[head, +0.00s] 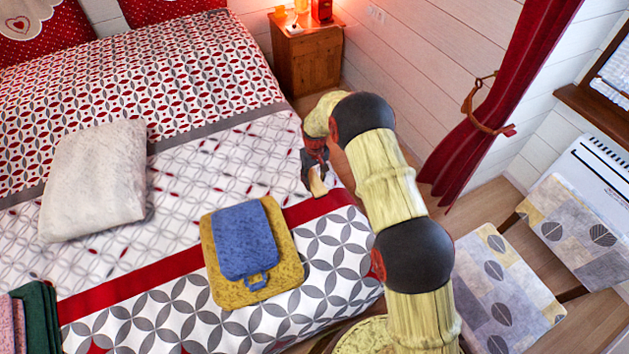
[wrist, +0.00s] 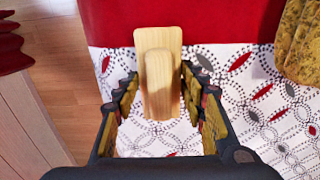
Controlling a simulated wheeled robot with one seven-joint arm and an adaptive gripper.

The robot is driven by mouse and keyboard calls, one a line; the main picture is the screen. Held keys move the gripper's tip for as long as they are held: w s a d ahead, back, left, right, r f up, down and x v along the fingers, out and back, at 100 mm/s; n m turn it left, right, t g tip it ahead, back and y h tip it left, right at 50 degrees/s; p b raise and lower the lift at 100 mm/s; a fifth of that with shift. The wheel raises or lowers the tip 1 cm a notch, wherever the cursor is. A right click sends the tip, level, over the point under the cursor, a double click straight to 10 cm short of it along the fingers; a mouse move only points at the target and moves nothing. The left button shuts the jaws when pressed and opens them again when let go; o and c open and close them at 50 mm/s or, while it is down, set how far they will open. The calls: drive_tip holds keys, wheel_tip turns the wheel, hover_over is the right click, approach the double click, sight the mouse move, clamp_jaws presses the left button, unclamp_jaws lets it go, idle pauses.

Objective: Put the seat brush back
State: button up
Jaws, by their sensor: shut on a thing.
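The seat brush (head: 318,184) shows as a small pale wooden piece at my gripper (head: 316,172), over the bed's right side near the red band. In the wrist view the brush (wrist: 158,85) is light wood, with a rounded block in front of a wider flat part. My gripper (wrist: 158,92) is shut on it, with a finger on each side. The bed cover lies below; I cannot tell whether the brush touches it. Any bristles are hidden.
A blue pad-like item (head: 244,242) with a loop lies on a mustard-yellow one (head: 285,270) on the bed (head: 150,335). A pale cushion (head: 95,180) lies left. Folded cloths (head: 38,315) are at lower left.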

drive_tip(key=shift+r, duration=0.1)
drive_tip(key=o, duration=1.3)
wheel_tip(320, 180, up, 13)
drive_tip(key=p, duration=0.4)
wheel_tip(320, 180, up, 14)
drive_tip(key=m+t, duration=0.1)
hover_over(315, 176)
drive_tip(key=s+d, duration=0.3)
drive_tip(key=s, duration=0.1)
drive_tip(key=s+d+r+m+t, duration=0.1)
drive_tip(key=s+d+r, duration=0.1)
drive_tip(key=s+r, duration=0.35)
drive_tip(key=s+d+r, duration=0.3)
drive_tip(key=r, duration=0.5)
drive_tip(key=s+d+r+m+t, duration=0.1)
drive_tip(key=s+d+r, duration=0.1)
drive_tip(key=s+r, duration=0.3)
drive_tip(key=s+d+r+t, duration=0.1)
drive_tip(key=s+r, duration=0.1)
drive_tip(key=s, duration=0.6)
drive_tip(key=shift+m+t, duration=0.8)
drive_tip(key=shift+s+d+r, duration=0.1)
drive_tip(key=shift+s+d, duration=0.4)
drive_tip(key=shift+s, duration=2.1)
drive_tip(key=shift+s+d+r, duration=0.15)
drive_tip(key=shift+s+d, duration=0.4)
drive_tip(key=shift+s, duration=2.1)
drive_tip(key=shift+s+d+r, duration=0.1)
drive_tip(key=shift+s+d, duration=0.4)
drive_tip(key=shift+s, duration=2.1)
